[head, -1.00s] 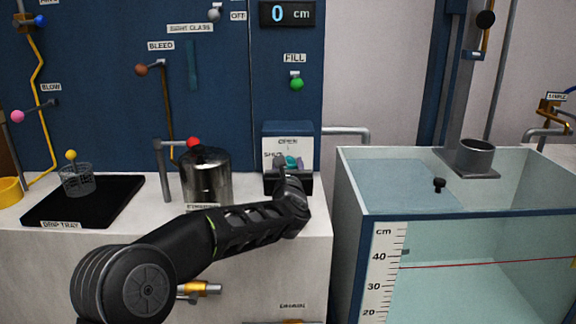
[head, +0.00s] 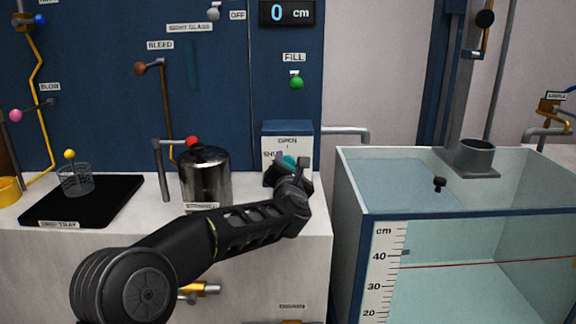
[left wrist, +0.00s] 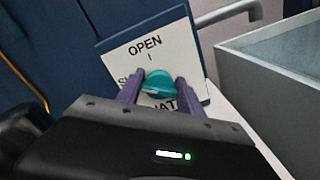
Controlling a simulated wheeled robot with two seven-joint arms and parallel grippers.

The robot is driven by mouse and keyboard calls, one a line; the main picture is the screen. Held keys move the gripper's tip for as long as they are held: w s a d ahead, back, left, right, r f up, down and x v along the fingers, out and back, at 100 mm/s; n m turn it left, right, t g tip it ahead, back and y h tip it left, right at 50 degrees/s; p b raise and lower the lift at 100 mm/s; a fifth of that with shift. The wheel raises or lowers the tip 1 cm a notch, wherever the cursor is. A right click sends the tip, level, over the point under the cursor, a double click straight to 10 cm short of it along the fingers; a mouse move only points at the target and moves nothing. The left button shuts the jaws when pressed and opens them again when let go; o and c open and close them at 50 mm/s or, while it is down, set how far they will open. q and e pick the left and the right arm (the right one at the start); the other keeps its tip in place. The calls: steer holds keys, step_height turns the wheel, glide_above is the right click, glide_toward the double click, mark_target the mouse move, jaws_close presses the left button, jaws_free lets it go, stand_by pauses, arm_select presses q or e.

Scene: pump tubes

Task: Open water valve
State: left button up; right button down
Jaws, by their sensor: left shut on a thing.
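The water valve is a teal knob (left wrist: 160,84) on a white plate (left wrist: 180,45) marked OPEN at the top and SHUT at the left. In the head view the knob (head: 290,161) is partly hidden by my left gripper (head: 293,165). In the left wrist view the two purple fingers of the left gripper (left wrist: 157,92) are shut on the knob, one on each side. The lower part of the plate is hidden behind the gripper. My right gripper is not in view.
A black drip tray (head: 115,200) with a mesh basket (head: 76,180) lies farther left. A glass tank (head: 365,240) stands close on the right. A green FILL knob (head: 296,82) is above.

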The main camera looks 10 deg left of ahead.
arm_select(q)
steer(key=m+p, duration=0.1)
steer(key=m, duration=0.4)
steer(key=shift+d+m, duration=0.15)
steer(key=shift+m, duration=0.15)
steer(key=m+p, duration=0.2)
steer(key=m, duration=0.3)
steer(key=shift+f, duration=0.2)
steer(key=shift+m, duration=0.3)
steer(key=o, duration=1.4)
steer(key=v, duration=0.7)
steer(key=shift+s+d, duration=0.1)
steer(key=shift+s, duration=0.3)
